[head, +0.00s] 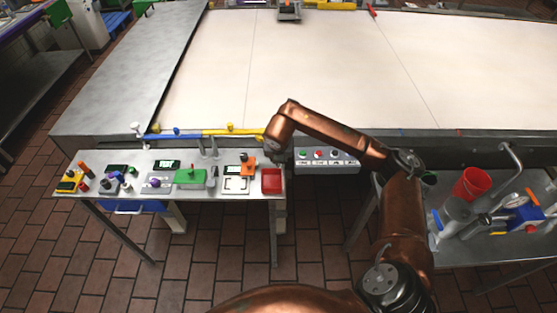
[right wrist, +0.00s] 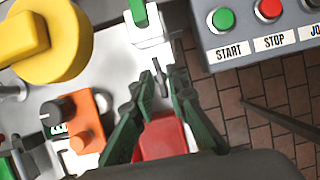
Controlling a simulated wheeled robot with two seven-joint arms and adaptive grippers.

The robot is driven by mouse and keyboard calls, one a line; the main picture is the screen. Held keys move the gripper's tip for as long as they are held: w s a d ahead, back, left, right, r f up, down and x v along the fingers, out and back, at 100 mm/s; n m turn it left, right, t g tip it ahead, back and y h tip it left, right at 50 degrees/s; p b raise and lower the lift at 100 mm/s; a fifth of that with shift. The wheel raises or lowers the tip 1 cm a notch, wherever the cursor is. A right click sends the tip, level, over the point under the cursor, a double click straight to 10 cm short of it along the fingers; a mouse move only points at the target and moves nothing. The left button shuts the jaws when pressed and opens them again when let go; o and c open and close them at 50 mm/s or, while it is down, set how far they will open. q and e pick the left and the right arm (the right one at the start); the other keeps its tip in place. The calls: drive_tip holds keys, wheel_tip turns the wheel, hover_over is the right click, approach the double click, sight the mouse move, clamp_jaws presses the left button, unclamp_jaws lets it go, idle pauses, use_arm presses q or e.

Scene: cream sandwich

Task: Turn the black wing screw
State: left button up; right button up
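A thin, dark upright piece that looks like the black wing screw (right wrist: 160,76) shows in the right wrist view, below a white block. My right gripper (right wrist: 160,96) is open, with its two dark green fingers apart on either side of this piece. I see no clear contact between the fingers and it. In the head view my copper right arm reaches over to the right end of the small table and hides the wing screw and the gripper's fingers. My left gripper is not in view.
A red container (head: 271,181) sits at the small table's right end, also between my fingers' bases in the right wrist view (right wrist: 164,138). A yellow knob (right wrist: 48,40), an orange device (right wrist: 80,125) and a START/STOP button box (right wrist: 255,30) are close by.

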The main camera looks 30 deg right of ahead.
drive_tip(key=shift+o, duration=0.9)
drive_tip(key=shift+a+f, duration=0.1)
drive_tip(key=shift+s, duration=0.1)
drive_tip(key=v, duration=1.2)
